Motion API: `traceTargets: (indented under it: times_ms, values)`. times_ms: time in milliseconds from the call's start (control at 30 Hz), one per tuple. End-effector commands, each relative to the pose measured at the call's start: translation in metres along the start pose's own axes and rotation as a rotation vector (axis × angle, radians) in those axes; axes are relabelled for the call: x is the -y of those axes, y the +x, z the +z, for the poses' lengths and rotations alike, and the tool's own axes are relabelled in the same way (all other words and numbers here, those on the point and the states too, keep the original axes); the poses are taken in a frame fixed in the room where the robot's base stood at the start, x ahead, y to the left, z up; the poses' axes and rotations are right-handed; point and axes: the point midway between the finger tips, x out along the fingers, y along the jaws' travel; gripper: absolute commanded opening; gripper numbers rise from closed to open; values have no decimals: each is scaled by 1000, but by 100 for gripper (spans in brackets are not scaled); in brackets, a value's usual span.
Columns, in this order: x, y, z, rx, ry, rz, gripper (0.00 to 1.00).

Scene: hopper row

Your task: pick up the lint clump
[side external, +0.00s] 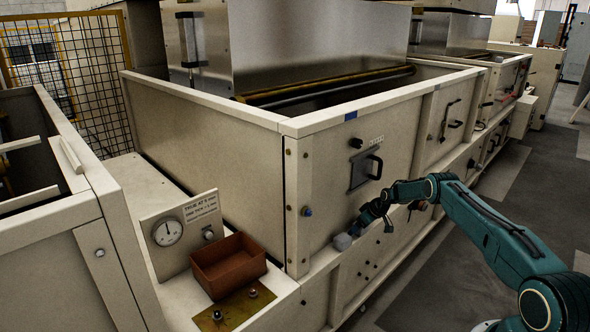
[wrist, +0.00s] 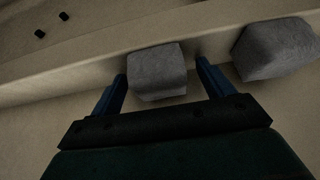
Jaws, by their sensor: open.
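A grey, rough, block-like lint clump (wrist: 157,72) lies on the pale ledge, between the tips of my gripper's two blue fingers (wrist: 161,70) in the wrist view. The fingers are apart, with a gap on each side of the clump. A second similar grey lump (wrist: 275,48) lies to the right, outside the right finger. In the side external view, my gripper (side external: 362,226) is low at the front of the machine, and one grey lump (side external: 342,241) shows just left of it. I cannot tell which of the two lumps that is.
The cream machine panel (side external: 345,160) with a handle (side external: 367,171) rises behind the ledge. A brown open tray (side external: 228,264) and a gauge plate (side external: 182,232) stand at the left. The grey floor (side external: 440,285) is open in front of the machine.

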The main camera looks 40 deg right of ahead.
Motion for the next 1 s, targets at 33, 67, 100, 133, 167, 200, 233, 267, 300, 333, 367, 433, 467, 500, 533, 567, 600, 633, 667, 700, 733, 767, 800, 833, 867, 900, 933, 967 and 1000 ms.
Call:
traceTargets:
  times_ms: [33, 67, 100, 133, 167, 200, 233, 267, 300, 333, 367, 433, 467, 500, 533, 567, 600, 633, 667, 700, 733, 767, 800, 833, 867, 900, 933, 967, 1000]
  values:
    - [0, 0, 0, 0, 0, 0, 80]
    - [0, 0, 0, 0, 0, 0, 80]
    - [0, 0, 0, 0, 0, 0, 80]
    - [0, 0, 0, 0, 0, 0, 80]
    - [0, 0, 0, 0, 0, 0, 80]
    - [0, 0, 0, 0, 0, 0, 72]
    - [0, 0, 0, 0, 0, 0, 66]
    - [0, 0, 0, 0, 0, 0, 60]
    - [0, 0, 0, 0, 0, 0, 53]
    - [0, 0, 0, 0, 0, 0, 47]
    - [0, 0, 0, 0, 0, 0, 41]
    - [0, 0, 0, 0, 0, 0, 32]
    - [0, 0, 0, 0, 0, 0, 32]
    - [0, 0, 0, 0, 0, 0, 32]
    - [0, 0, 0, 0, 0, 0, 32]
    - [0, 0, 0, 0, 0, 0, 32]
    - [0, 0, 0, 0, 0, 0, 32]
    - [0, 0, 0, 0, 0, 0, 32]
    - [0, 0, 0, 0, 0, 0, 32]
    - [0, 0, 0, 0, 0, 0, 32]
    - [0, -1, 0, 0, 0, 0, 32]
    - [0, -1, 0, 0, 0, 0, 32]
    - [0, -2, 0, -1, 0, 1, 32]
    - [0, -2, 0, 0, 0, 0, 32]
    - [0, -2, 0, 0, 0, 0, 32]
    - [0, -3, 0, 0, 0, 0, 32]
    - [0, -4, 0, 0, 0, 0, 32]
    - [0, -5, 0, 0, 0, 0, 32]
    - [0, -7, -1, 0, 0, 0, 32]
